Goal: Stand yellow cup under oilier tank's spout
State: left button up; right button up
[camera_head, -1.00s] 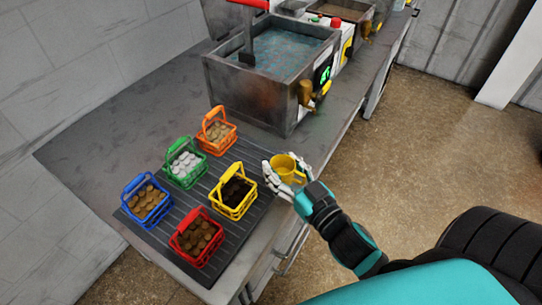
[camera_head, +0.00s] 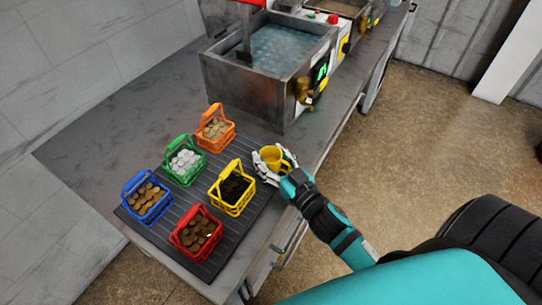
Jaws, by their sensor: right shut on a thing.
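A yellow cup (camera_head: 272,158) is held upright in my right gripper (camera_head: 272,162), whose white fingers are shut around it. The gripper is at the table's right edge, just beyond the yellow basket. The nearest metal tank (camera_head: 262,88) holds bluish liquid and has a brass spout (camera_head: 304,88) on its right-hand front face, beside a green display. The cup is nearer to me than this spout and apart from it. I cannot tell from any label which tank is the oilier one. My left gripper is not in view.
Orange (camera_head: 216,133), green (camera_head: 187,167), blue (camera_head: 148,202), yellow (camera_head: 233,192) and red (camera_head: 197,238) baskets of round pieces stand on a dark ribbed mat (camera_head: 178,226). A second tank (camera_head: 345,8) stands farther back. The grey table (camera_head: 90,140) is bare at left.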

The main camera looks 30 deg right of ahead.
jog(key=o, duration=1.3)
jog(key=shift+r, duration=0.1)
